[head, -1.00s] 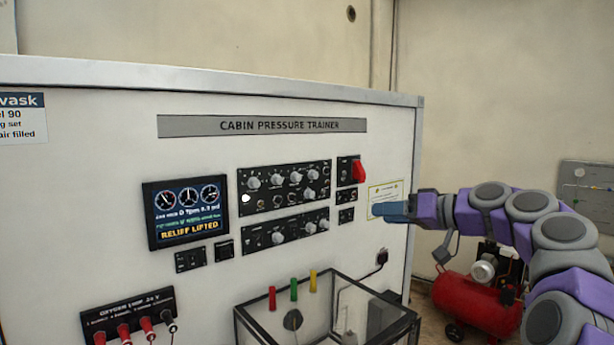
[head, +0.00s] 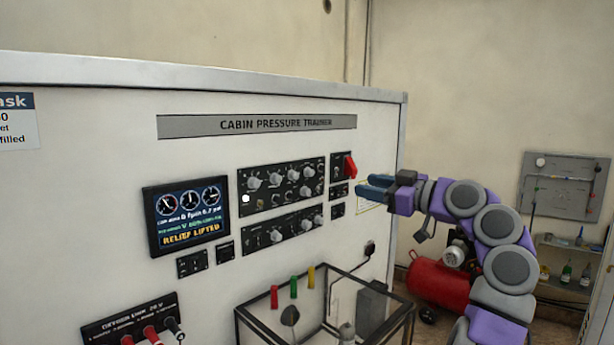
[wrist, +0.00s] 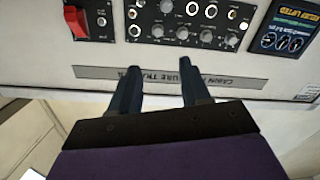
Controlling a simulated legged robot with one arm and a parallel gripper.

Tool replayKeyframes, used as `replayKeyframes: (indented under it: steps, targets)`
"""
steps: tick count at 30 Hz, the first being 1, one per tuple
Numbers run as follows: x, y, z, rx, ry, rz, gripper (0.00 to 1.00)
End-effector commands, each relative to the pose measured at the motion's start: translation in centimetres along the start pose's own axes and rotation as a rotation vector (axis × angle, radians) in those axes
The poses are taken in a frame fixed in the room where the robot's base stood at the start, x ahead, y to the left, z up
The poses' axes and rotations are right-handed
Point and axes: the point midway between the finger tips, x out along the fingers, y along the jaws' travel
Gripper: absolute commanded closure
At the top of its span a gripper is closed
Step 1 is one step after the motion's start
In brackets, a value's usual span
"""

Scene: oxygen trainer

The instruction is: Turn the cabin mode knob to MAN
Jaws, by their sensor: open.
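The cabin pressure trainer panel (head: 256,124) fills the middle of the head view. Its upper black knob panel (head: 282,184) carries several grey knobs, and a lower knob panel (head: 270,233) sits below it. Labels are too small to read, so I cannot tell which knob is the cabin mode knob. My gripper (head: 370,187) is in front of the panel's right side, close to the red switch (head: 350,166), touching nothing that I can see. In the wrist view, which looks upside down, my gripper (wrist: 158,82) has its two blue fingers apart and empty, with the knob panel (wrist: 190,22) beyond them.
A display (head: 187,215) reads RELIEF LIFTED. A clear-walled box with a dark frame (head: 325,300) stands in front, below the panels, with red, green and yellow pieces above it. A red compressor (head: 438,284) stands at right. Oxygen connectors (head: 151,334) are at lower left.

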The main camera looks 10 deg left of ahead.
Motion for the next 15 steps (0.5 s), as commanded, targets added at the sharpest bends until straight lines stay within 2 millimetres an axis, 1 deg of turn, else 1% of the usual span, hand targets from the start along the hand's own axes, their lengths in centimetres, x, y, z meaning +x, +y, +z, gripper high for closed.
replayKeyframes:
  steps: [2, 4, 12, 15]
  targets:
    - [0.7, 0.1, -0.1, 0.003, 0.000, 0.000, 0.53]
    - [2.1, 0.0, -0.1, 0.003, -0.001, 0.000, 0.53]
    - [9.2, -1.3, -0.4, -0.004, -0.010, -0.005, 0.53]
    - [11.2, -1.4, -0.4, -0.005, -0.012, -0.007, 0.53]
